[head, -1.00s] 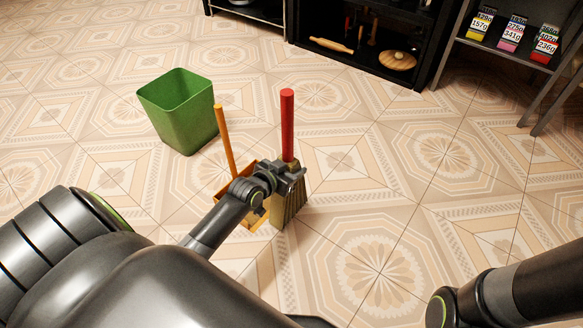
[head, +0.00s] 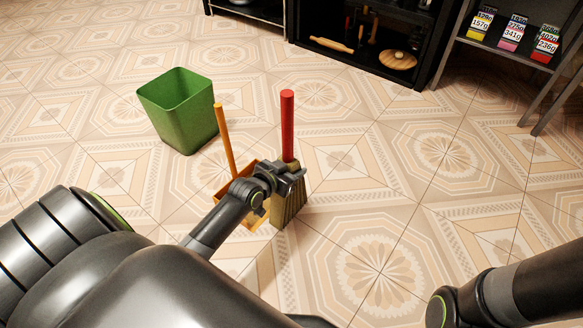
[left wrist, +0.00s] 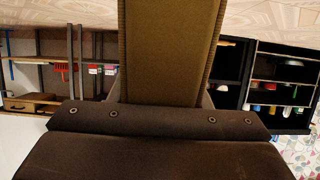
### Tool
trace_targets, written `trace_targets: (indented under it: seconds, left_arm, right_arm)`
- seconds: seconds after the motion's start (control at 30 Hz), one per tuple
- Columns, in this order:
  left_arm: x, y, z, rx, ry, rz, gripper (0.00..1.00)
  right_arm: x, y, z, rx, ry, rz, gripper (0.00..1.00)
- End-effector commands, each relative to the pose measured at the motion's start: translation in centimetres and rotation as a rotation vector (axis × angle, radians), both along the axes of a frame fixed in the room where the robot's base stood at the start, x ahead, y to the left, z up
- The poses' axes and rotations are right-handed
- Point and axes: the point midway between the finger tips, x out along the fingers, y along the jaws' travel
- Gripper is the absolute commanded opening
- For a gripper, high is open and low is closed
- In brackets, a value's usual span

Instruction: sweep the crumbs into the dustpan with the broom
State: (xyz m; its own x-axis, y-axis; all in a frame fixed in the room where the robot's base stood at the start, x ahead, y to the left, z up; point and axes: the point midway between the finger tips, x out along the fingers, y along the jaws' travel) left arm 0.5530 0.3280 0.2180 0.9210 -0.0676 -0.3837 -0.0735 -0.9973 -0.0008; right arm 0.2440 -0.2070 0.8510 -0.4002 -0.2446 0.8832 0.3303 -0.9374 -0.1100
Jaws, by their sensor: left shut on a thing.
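The broom (head: 287,125) stands upright, with a red handle and straw-coloured bristles near the floor. My left gripper (head: 290,174) is shut on the broom, low on it, just below the red handle. In the left wrist view a tan part of the broom (left wrist: 170,50) fills the middle, between the fingers. The orange dustpan (head: 248,218) lies on the floor just left of the broom, its orange handle (head: 225,140) sticking up; my left arm hides part of it. I cannot make out any crumbs. My right arm shows at the lower right, but its gripper is out of the picture.
A green bin (head: 180,112) stands on the tiled floor behind and left of the dustpan. A black shelf (head: 365,62) with wooden kitchen things and a grey rack (head: 505,50) with small boxes stand at the back. The floor to the right is clear.

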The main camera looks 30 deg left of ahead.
Motion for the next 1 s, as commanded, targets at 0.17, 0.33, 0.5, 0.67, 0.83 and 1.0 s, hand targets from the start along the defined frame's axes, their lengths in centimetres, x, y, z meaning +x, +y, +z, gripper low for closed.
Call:
trace_targets:
  seconds: [0.17,0.33,0.5,0.67,0.83,1.0]
  left_arm:
    - [0.1,0.0,-0.1,0.0,-0.003,0.0,0.0]
    - [0.1,0.3,0.0,0.001,-0.002,0.0,0.0]
    - [0.1,0.9,-0.1,0.003,-0.002,-0.001,0.0]
    - [0.1,1.8,0.0,0.002,-0.002,-0.001,0.0]
    - [0.2,2.2,0.0,0.002,-0.002,-0.001,0.0]
    - [0.3,3.1,0.0,0.003,-0.002,0.0,0.0]
  right_arm:
    - [0.0,0.0,-0.1,0.0,0.0,0.0,0.36]
    - [0.0,0.0,0.2,0.0,0.001,-0.001,0.36]
    - [0.0,0.0,0.0,0.0,0.001,-0.001,0.36]
    - [0.0,0.0,-0.1,0.0,0.001,-0.001,0.36]
    - [0.0,0.0,-0.2,0.0,0.001,-0.001,0.36]
    - [0.0,0.0,-0.4,0.0,0.001,-0.001,0.36]
